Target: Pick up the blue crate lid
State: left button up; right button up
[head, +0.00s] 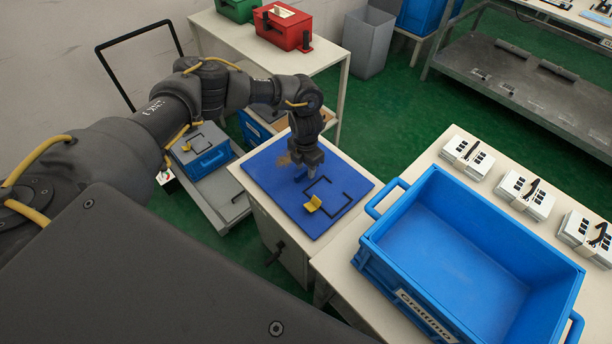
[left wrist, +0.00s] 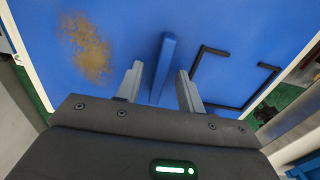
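The blue crate lid (head: 278,184) lies flat on a white cabinet, with a brown patch and black angular marks on its top. It fills much of the left wrist view (left wrist: 225,30). A blue upright grip (left wrist: 166,55) rises from it. My left gripper (head: 306,176) points down over the lid. In the left wrist view its two fingers (left wrist: 160,72) are apart, one on each side of the grip, with gaps visible. The grip is partly hidden by my gripper in the head view. My right gripper is not in view.
An open blue crate (head: 447,287) stands on the white table at right, close to the lid. Several white keypad boxes (head: 468,157) lie behind it. A red box (head: 283,27) stands on the back table.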

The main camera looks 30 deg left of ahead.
pick_arm(q)
jog(key=shift+f, duration=0.2)
jog(key=shift+c, duration=0.5)
grip_shut()
